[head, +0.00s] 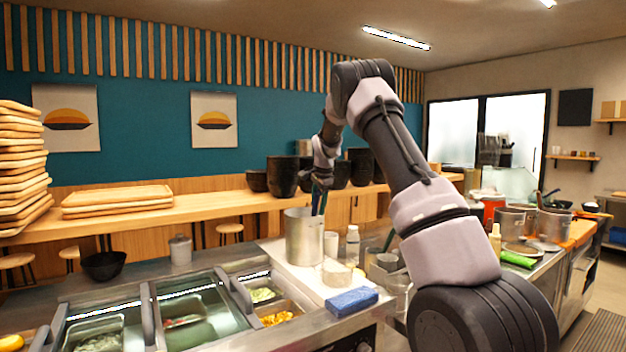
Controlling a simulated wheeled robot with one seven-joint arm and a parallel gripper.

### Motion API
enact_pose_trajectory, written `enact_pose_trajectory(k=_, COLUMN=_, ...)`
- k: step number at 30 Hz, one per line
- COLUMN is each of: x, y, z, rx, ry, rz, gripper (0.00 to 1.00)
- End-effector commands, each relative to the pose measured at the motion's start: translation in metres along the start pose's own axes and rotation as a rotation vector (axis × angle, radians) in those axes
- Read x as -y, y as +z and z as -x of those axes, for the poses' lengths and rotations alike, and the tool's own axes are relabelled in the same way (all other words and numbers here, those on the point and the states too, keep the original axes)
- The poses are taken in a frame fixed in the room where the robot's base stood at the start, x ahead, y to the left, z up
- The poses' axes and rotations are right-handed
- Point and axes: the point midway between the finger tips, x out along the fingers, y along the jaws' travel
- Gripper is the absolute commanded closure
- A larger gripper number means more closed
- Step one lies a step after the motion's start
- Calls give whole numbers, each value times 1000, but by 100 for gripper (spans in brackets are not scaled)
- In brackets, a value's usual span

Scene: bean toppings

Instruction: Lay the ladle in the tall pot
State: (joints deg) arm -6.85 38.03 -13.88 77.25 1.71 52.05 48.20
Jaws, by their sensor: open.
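The tall pot (304,240) is a steel cylinder standing upright on the white board of the counter, just right of the food wells. My gripper (320,182) is open, pointing down just above the pot's right rim. Thin dark blue and green upright shapes (318,203) show at the rim directly below my gripper. They look like handles, but I cannot tell whether one is the ladle or whether they stand inside the pot. The pot's inside is hidden. A dark green handle (388,241) slants up from small containers to the right.
A clear bottle (352,245), a white cup (331,244) and a blue sponge (351,301) are right of the pot. Food wells (190,310) lie to the left. Black pots (283,176) line the shelf behind. Steel pots (509,221) stand farther right.

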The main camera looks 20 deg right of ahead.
Motion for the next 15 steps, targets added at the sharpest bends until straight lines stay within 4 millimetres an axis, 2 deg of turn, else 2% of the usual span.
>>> enact_pose_trajectory(k=5, x=1, y=0, z=24, rx=0, ry=-5, rz=0, gripper=41)
enact_pose_trajectory(k=15, x=0, y=0, z=88, rx=-1, ry=-2, rz=0, gripper=41)
